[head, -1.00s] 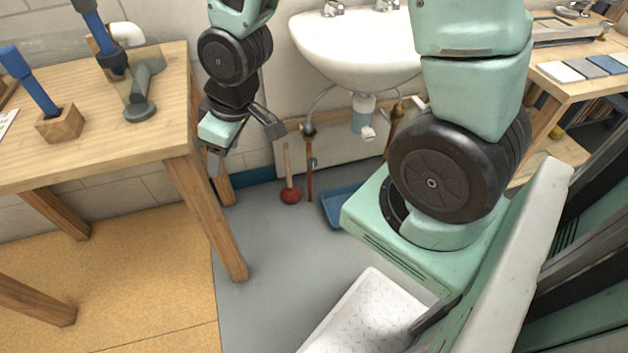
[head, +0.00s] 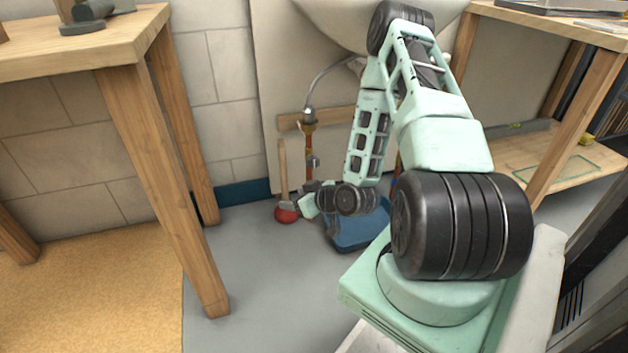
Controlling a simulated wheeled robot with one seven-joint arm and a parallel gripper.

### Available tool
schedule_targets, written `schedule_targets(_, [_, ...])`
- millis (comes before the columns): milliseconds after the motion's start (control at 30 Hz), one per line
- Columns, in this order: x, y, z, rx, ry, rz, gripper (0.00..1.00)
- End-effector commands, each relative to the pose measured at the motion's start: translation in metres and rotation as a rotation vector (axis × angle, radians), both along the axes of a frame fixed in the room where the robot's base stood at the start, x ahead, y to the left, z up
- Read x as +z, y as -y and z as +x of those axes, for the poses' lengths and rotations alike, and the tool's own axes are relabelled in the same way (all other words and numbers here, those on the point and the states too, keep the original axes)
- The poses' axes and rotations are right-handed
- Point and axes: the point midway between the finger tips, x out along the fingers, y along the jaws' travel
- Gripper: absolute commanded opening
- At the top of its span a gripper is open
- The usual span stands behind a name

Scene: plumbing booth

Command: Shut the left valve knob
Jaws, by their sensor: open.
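The left valve knob (head: 314,161) is a small grey shape on the copper left supply pipe (head: 309,138), under the sink (head: 340,22). Its handle angle is too small to read. My gripper (head: 311,188) is low under the sink, just below the knob in the picture and close to the pipe's lower end. I see no contact with the knob. The gripper is open and looks empty; its fingers are small and partly hidden by my wrist. The right supply pipe is mostly hidden behind my arm.
A red plunger (head: 287,214) stands just left of my gripper. A blue tray (head: 358,232) lies on the floor below my wrist. A wooden workbench (head: 130,38) stands at left, another (head: 560,28) at right.

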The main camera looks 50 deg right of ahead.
Motion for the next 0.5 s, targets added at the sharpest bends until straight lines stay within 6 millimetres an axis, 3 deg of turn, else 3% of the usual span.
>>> schedule_targets(33, [-0.010, 0.007, -0.007, -0.052, 0.051, 0.024, 0.59])
schedule_targets(100, [-0.011, 0.015, -0.015, -0.127, 0.143, 0.046, 0.59])
schedule_targets(300, [-0.006, 0.044, -0.047, -0.404, 0.401, 0.078, 0.59])
schedule_targets(500, [-0.001, 0.061, -0.072, -0.587, 0.530, 0.074, 0.59])
